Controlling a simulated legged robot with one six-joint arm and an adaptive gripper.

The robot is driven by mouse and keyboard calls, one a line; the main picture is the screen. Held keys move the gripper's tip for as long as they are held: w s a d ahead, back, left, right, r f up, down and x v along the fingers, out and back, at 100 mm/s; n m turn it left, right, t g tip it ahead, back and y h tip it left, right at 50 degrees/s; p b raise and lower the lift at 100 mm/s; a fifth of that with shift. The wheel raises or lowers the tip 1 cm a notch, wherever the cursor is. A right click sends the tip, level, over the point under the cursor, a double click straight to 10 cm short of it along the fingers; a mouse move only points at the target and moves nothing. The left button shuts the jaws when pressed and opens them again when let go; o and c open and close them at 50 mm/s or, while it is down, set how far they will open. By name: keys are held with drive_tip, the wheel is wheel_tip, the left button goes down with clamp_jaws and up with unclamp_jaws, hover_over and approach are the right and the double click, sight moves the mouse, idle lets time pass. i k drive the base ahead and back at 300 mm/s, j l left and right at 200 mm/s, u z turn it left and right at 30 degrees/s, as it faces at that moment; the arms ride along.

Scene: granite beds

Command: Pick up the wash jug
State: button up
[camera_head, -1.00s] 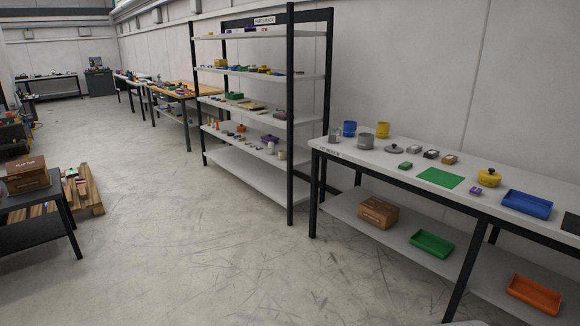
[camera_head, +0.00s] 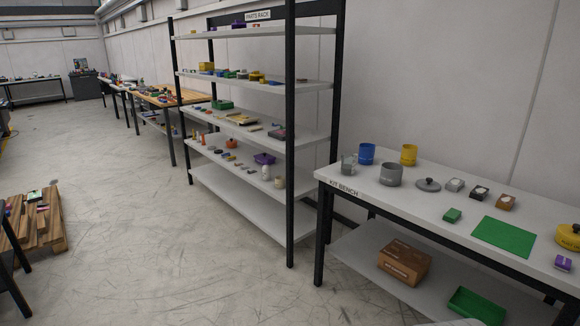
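I cannot tell for sure which thing is the wash jug. On the near left end of the kit bench (camera_head: 405,206) stands a small greyish, see-through vessel (camera_head: 348,164). Beside it stand a blue cup (camera_head: 366,153), a grey pot (camera_head: 391,175) with lettering, and a yellow cup (camera_head: 408,154). All stand upright. A flat grey lid with a knob (camera_head: 428,185) lies to the right of the pot. My gripper is not in view.
Small boxes (camera_head: 480,192), a green mat (camera_head: 503,237) and a yellow lidded pot (camera_head: 568,236) are further right on the bench. Its lower shelf holds a carton (camera_head: 404,262) and a green tray (camera_head: 476,305). A parts rack (camera_head: 250,205) stands left. Open floor (camera_head: 130,230) lies left.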

sight(349, 161)
drive_tip(key=i, duration=1.8)
drive_tip(key=i+z, duration=0.25)
drive_tip(key=i, duration=0.25)
drive_tip(key=i+j+z, duration=0.25)
drive_tip(key=i, duration=0.2)
drive_tip(key=i+j+z, duration=0.25)
drive_tip(key=i, duration=0.2)
drive_tip(key=i+j+z, duration=0.25)
drive_tip(key=i+j, duration=0.1)
drive_tip(key=i, duration=0.1)
